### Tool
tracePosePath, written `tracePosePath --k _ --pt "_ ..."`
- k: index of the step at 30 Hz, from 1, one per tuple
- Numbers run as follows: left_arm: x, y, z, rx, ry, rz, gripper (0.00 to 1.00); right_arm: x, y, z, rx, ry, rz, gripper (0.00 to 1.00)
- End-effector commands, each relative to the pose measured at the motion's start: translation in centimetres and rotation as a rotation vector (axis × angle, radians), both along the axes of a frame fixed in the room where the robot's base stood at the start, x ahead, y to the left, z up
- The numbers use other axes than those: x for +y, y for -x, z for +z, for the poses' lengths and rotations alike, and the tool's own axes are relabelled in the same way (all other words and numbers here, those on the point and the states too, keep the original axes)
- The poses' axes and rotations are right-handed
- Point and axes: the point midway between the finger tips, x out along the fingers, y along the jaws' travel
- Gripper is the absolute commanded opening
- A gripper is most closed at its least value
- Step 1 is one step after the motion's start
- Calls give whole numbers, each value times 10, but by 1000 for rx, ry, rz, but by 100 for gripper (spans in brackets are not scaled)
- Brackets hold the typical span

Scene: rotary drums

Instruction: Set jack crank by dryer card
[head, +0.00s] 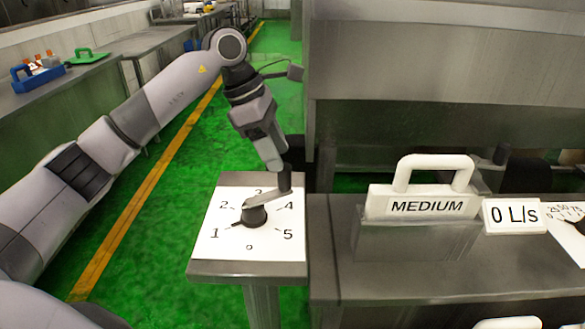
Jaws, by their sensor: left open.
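The jack crank (268,201) is a grey arm on a dark hub, over a white dial plate (225,246) marked 0 to 5. Its arm points to the upper right, between 3 and 4, close to 4. An upright dark handle (284,178) stands at its outer end. My left gripper (279,168) is open, pointing down at the top of this handle; its fingertips are small, and contact is unclear. The dryer card (427,205) is white with a loop handle, reads MEDIUM, and stands upright in a grey holder (415,240). My right gripper is out of view.
The dial sits on a small metal stand (246,268) beside a metal counter (390,281). A 0 L/s sign (513,215) and a partly seen dial (570,228) are at right. A large metal housing (440,50) rises behind. Green floor (180,205) lies open at left.

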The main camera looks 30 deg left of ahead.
Motion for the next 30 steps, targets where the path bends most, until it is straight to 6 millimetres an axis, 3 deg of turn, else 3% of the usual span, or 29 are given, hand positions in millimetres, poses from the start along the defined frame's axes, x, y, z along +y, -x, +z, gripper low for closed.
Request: tracePosePath --k 12,22,23,27,30 --pt "-21 -7 -53 2 2 -1 54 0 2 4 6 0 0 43" --pt "-23 -8 -57 0 1 -1 54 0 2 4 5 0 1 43" --pt "-23 -8 -57 0 1 -1 47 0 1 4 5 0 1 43" --pt "-23 -8 -57 0 1 -1 2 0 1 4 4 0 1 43" --pt "-23 -8 -57 0 1 -1 0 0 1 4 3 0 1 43"
